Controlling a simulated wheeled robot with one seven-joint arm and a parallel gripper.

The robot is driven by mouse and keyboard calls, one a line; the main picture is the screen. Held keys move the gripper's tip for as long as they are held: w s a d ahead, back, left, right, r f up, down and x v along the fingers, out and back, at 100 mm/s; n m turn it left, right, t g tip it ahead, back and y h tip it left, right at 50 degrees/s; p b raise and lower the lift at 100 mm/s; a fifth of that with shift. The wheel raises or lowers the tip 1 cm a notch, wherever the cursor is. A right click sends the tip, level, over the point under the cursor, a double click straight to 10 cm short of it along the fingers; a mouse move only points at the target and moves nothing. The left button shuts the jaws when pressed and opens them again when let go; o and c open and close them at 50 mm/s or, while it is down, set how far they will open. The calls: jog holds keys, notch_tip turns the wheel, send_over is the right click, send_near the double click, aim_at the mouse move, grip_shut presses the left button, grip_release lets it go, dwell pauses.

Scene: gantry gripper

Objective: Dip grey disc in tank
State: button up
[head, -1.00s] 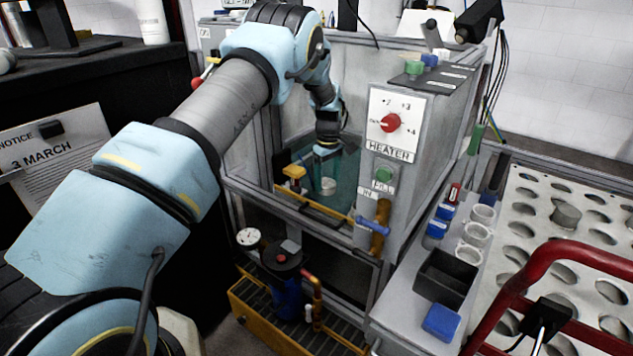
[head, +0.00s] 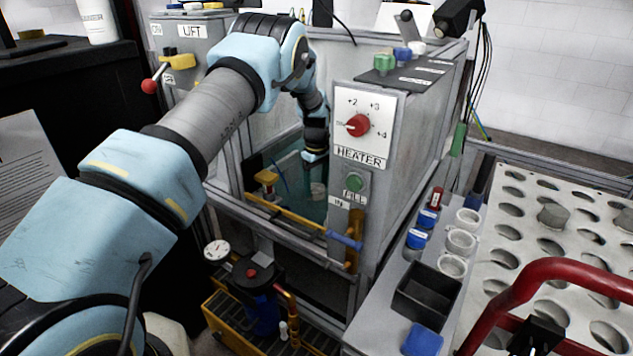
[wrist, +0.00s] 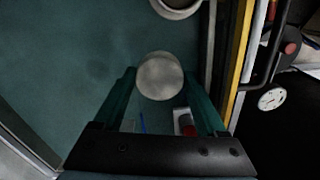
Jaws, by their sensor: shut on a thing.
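My gripper (wrist: 161,88) is shut on the grey disc (wrist: 159,76), which sits between the two fingertips in the wrist view. The fingers look teal-tinted, like the liquid around them. In the head view my gripper (head: 314,158) reaches down inside the tank (head: 385,215), behind its front window. Its fingers are hard to make out there. A pale, blurred shape (head: 318,190) shows through the window below it; I cannot tell whether it is the disc. The teal liquid (wrist: 70,60) fills most of the wrist view. How deep the disc is cannot be told.
A round cup-like thing (wrist: 177,6) lies near the disc at the tank wall. A heater panel (head: 364,125) with a red knob stands at the tank's front corner. A rack (head: 520,262) with round holes holds a grey plug (head: 553,216). A red rail (head: 530,285) crosses in front.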

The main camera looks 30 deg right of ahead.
notch_tip(320, 180, down, 14)
jog(key=b, duration=0.9)
jog(key=shift+f, duration=0.1)
dwell(2.1)
notch_tip(320, 180, up, 18)
jog(key=p, duration=1)
send_over(316, 189)
jog(key=shift+w+d+r, duration=0.15)
jog(key=shift+r, duration=0.05)
dwell(1.0)
